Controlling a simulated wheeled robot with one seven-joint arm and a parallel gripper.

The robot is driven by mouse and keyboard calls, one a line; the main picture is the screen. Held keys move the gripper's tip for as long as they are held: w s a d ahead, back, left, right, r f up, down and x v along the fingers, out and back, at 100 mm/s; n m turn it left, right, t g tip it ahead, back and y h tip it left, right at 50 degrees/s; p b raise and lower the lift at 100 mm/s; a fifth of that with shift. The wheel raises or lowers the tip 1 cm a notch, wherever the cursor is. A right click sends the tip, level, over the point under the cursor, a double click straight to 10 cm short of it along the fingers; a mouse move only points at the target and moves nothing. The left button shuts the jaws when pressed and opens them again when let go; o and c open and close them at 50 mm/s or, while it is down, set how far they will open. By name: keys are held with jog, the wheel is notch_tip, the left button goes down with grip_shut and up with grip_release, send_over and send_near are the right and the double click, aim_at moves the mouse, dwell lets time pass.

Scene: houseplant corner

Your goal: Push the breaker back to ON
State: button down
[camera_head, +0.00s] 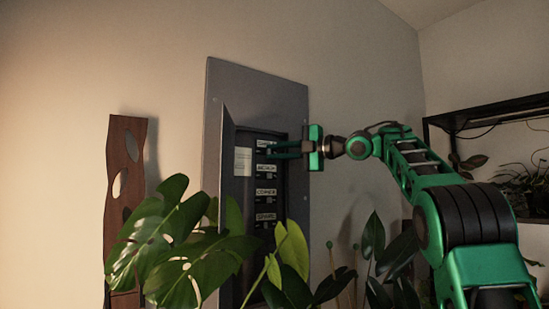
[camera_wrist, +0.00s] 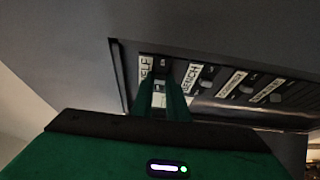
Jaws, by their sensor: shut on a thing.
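The breaker panel (camera_head: 295,110) is a grey box set on the wall, its narrow door standing open at the left. Inside is a dark column of several breakers with white labels. My gripper (camera_head: 271,151) reaches in from the right at the top breaker. In the wrist view my gripper (camera_wrist: 162,84) has its two green fingers close together at the row whose label (camera_wrist: 146,68) ends in "ELF". It is shut on that breaker's switch, which the fingertips mostly hide; its position cannot be told. The neighbouring label (camera_wrist: 191,76) reads "BENCH".
A large-leaved plant (camera_head: 165,240) stands in front of the panel's lower left, and more leaves (camera_head: 292,250) cover its bottom. A tall brown wooden board (camera_head: 125,170) with holes stands at the left. A black shelf (camera_head: 490,112) with plants is at the right.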

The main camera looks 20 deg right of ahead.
jog(key=shift+w+d+f, duration=0.1)
jog(key=shift+w+f, duration=0.05)
jog(key=shift+f, duration=0.05)
jog(key=c, duration=1.8)
grip_release()
jog(key=shift+o, duration=0.4)
jog(key=shift+r, duration=0.1)
jog(key=v, duration=1)
jog(key=shift+s+d, duration=0.25)
jog(key=shift+w, duration=0.1)
